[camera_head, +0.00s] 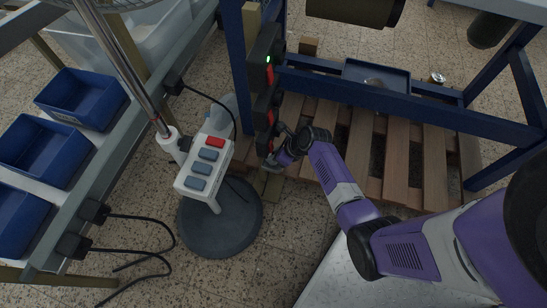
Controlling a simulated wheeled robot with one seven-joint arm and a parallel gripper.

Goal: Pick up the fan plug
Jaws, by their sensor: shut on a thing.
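The fan shows its metal pole (128,62), white control box (204,166) with one red and several blue buttons, and dark round base (220,225). My gripper (273,163) is beside the lower dark socket box (267,115) on the blue post, right of the control box. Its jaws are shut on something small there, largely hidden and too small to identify. A black plug (173,82) sits on the grey bench rail at left, and a black cord curves from it towards the control box. I cannot tell for certain which plug is the fan's.
Two more black plugs (94,211) (73,246) with cords are on the bench rail at lower left. Blue bins (82,97) line the bench. A wooden pallet (405,165) lies under the blue frame (410,98). An upper socket box (265,52) shows a green light.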

